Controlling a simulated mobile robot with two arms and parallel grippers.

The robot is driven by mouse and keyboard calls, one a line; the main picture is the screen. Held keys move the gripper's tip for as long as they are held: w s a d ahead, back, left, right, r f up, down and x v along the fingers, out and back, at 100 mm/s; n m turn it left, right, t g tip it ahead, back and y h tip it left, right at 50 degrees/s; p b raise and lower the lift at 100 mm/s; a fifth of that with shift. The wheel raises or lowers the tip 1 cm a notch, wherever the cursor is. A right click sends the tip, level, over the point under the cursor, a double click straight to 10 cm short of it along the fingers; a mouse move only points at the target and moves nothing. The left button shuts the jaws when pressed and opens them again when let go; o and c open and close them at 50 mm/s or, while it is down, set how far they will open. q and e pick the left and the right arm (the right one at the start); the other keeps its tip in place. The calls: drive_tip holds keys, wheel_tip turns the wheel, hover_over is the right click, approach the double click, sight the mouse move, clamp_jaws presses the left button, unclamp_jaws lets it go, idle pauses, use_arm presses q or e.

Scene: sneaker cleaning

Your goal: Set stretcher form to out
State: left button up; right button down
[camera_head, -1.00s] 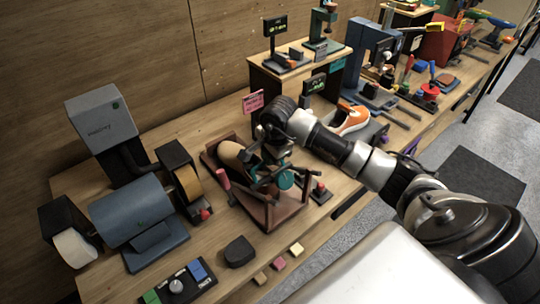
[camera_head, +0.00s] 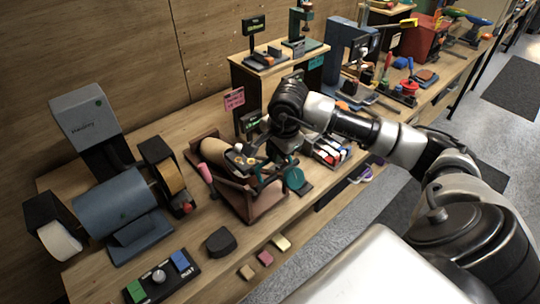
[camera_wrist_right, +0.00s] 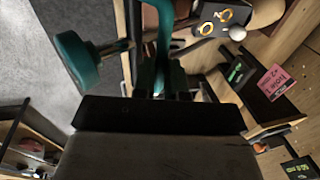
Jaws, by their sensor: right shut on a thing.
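The shoe stretcher stands on the bench in the head view, with a brown frame (camera_head: 262,205), a tan rounded form (camera_head: 215,152) and a pink-red handle (camera_head: 206,173). A teal round knob (camera_head: 294,178) is at its right side; the knob also shows in the wrist view (camera_wrist_right: 75,62). My right gripper (camera_head: 272,152) is over the stretcher's right end. In the wrist view, my right gripper (camera_wrist_right: 160,88) is shut on a teal bent handle (camera_wrist_right: 163,30). The tan form shows in part at the top. My arm hides part of the mechanism. My left gripper is not in view.
A blue grinder (camera_head: 122,205) stands left of the stretcher. A control box (camera_head: 160,277), a dark block (camera_head: 221,242) and small coloured blocks lie in front. A bottle rack (camera_head: 328,152) is right of my gripper, and a pink sign (camera_head: 234,98) stands behind.

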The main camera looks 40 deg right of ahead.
drive_tip(key=shift+s+r, duration=0.55)
drive_tip(key=shift+s, duration=0.35)
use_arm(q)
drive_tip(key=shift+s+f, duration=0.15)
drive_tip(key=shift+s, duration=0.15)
use_arm(e)
drive_tip(key=shift+w, duration=0.1)
drive_tip(key=c, duration=1.6)
unclamp_jaws()
drive_tip(key=o, duration=0.4)
drive_tip(key=shift+s+r, duration=0.15)
drive_tip(key=shift+s, duration=0.15)
drive_tip(key=shift+o, duration=0.2)
drive_tip(key=shift+w, duration=0.1)
